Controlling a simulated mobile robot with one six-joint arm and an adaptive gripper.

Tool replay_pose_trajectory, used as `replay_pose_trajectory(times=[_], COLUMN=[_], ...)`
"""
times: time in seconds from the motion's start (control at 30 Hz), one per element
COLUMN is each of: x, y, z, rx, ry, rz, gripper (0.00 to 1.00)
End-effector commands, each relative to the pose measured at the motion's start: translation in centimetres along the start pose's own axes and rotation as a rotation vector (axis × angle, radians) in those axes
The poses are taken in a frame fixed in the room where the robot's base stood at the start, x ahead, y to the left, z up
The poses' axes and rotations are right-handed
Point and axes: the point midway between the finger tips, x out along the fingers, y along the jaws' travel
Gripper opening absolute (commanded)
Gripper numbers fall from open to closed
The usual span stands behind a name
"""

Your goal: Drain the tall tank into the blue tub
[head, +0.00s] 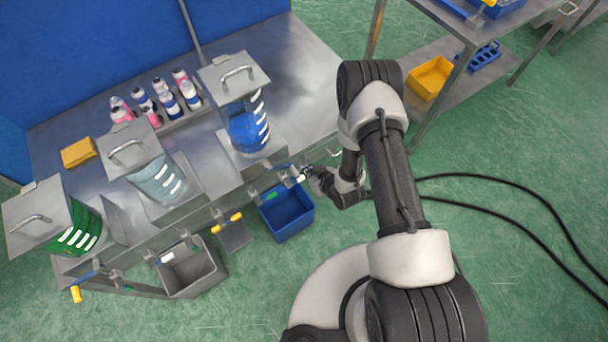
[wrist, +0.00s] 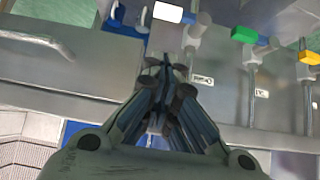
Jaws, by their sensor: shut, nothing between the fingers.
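In the head view, three lidded tanks stand in a row. The right one, holding blue liquid (head: 247,132), looks the tallest. The blue tub (head: 287,220) sits below the bench front near that tank. My gripper (head: 307,173) is at the bench front above the tub, close to a blue valve lever with a white grip (head: 301,178). In the wrist view, my gripper (wrist: 165,66) is shut and empty, and a white grip (wrist: 168,13) lies beyond its fingertips. Contact with a lever cannot be told. Any flow into the tub cannot be made out.
Other tanks hold green liquid (head: 78,230) and pale liquid (head: 160,182). A grey tub (head: 190,272) stands left of the blue one. Levers with green (wrist: 244,34) and yellow (wrist: 310,57) grips are nearby. Several bottles (head: 168,102) stand behind. Black cables cross the floor on the right.

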Motion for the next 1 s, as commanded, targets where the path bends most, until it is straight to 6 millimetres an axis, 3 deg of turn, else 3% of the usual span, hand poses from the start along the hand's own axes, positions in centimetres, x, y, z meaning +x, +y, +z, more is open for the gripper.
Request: replay_pose_trajectory(times=[0.03, 0.2, 0.4, 1.0], x=[1.4, 5.0, 6.9, 7.6], y=[-0.1, -0.1, 0.0, 0.1], z=[0.2, 0.2, 2.2, 2.9], rx=[-0.003, -0.002, 0.001, 0.004], ry=[0.0, 0.0, -0.001, -0.001], rz=[-0.001, -0.001, 0.001, -0.002], gripper=[0.0, 0.0, 0.0, 0.0])
